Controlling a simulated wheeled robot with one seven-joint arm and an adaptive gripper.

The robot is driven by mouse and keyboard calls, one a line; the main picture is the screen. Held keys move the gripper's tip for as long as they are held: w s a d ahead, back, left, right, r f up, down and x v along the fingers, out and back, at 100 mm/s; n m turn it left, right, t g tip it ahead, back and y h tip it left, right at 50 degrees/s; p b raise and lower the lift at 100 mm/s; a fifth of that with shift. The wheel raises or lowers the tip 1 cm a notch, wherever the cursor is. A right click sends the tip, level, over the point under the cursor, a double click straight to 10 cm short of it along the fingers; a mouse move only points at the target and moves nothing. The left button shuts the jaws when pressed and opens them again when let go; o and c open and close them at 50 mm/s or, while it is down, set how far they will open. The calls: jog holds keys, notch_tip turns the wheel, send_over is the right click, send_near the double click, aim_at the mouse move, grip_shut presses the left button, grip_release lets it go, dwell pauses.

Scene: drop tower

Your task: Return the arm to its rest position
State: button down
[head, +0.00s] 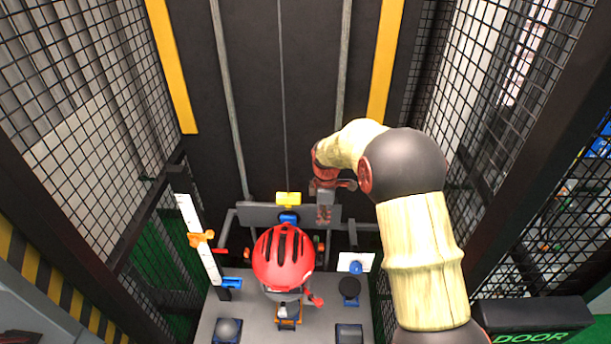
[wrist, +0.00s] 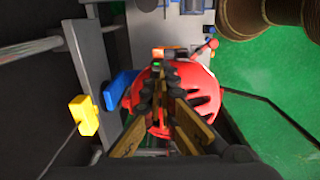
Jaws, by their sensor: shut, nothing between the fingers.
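My arm reaches up from the lower right in the head view and bends over toward the middle. My gripper (wrist: 163,80) is shut with nothing between its fingers. In the wrist view its fingertips overlap the red helmet (wrist: 200,95) behind them; I cannot tell the exact gap. The helmet also shows in the head view (head: 283,257), left of my arm, on top of a grey-and-orange stand. In the head view the fingers are hard to make out.
A yellow block (head: 288,198) sits above a blue part on the grey carriage (head: 258,211) at the back. A white scale with an orange slider (head: 201,239) stands left. Mesh walls flank both sides. A black door sign (head: 530,322) is at lower right.

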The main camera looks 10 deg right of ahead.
jog(key=shift+d, duration=0.1)
jog(key=s+d+r+m+t+b, duration=0.1)
jog(key=s+m+b, duration=0.7)
jog(key=s, duration=1)
jog(key=s+r+m+t+b, duration=0.4)
jog(key=s+m+b, duration=0.3)
jog(key=s, duration=1.2)
jog(key=r+b, duration=0.1)
jog(key=b, duration=0.3)
jog(key=shift+s+d+m, duration=0.15)
jog(key=shift+d+m, duration=0.2)
jog(key=shift+m, duration=0.05)
